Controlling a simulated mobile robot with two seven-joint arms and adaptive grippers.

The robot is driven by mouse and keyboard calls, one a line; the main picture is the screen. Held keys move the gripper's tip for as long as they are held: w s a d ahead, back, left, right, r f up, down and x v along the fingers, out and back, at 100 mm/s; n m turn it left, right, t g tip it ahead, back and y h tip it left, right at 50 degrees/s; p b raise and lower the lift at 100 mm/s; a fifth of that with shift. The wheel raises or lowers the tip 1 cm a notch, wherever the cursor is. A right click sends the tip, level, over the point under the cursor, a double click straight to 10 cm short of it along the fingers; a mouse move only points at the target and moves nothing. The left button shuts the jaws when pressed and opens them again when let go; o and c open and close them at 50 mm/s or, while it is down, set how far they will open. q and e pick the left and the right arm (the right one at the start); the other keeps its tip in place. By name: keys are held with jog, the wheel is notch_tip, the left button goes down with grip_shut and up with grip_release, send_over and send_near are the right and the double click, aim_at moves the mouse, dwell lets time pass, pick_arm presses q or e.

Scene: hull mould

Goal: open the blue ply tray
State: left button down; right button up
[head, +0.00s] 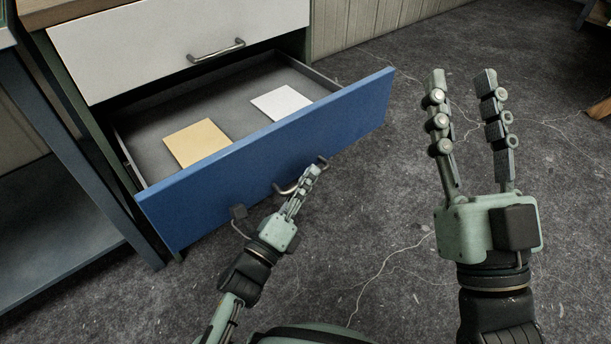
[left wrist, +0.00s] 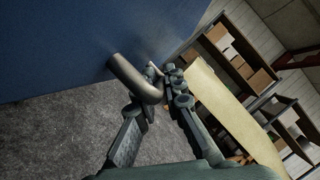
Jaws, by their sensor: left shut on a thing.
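The blue ply tray (head: 270,155) is a drawer with a blue front, pulled well out of its cabinet. Inside it lie a tan square sheet (head: 199,142) and a white square sheet (head: 281,102), apart from each other. My left gripper (head: 307,177) is at the metal handle (head: 287,188) on the blue front, shut on it. In the left wrist view the handle (left wrist: 133,77) runs between the fingers (left wrist: 160,95), and the blue front (left wrist: 60,50) fills the upper left. My right gripper (head: 466,85) is open and empty, raised over the floor right of the tray.
A white drawer front (head: 180,40) with its own handle (head: 216,51) is shut above the tray. A dark bench (head: 60,200) stands at the left. The cracked grey floor (head: 390,270) is clear in front. Shelves with boxes (left wrist: 235,55) show in the left wrist view.

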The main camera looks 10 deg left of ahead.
dwell(0.3)
pick_arm(q)
jog(key=c, duration=1.9)
grip_release()
jog(key=shift+v, duration=3.8)
jog(key=shift+s, duration=0.1)
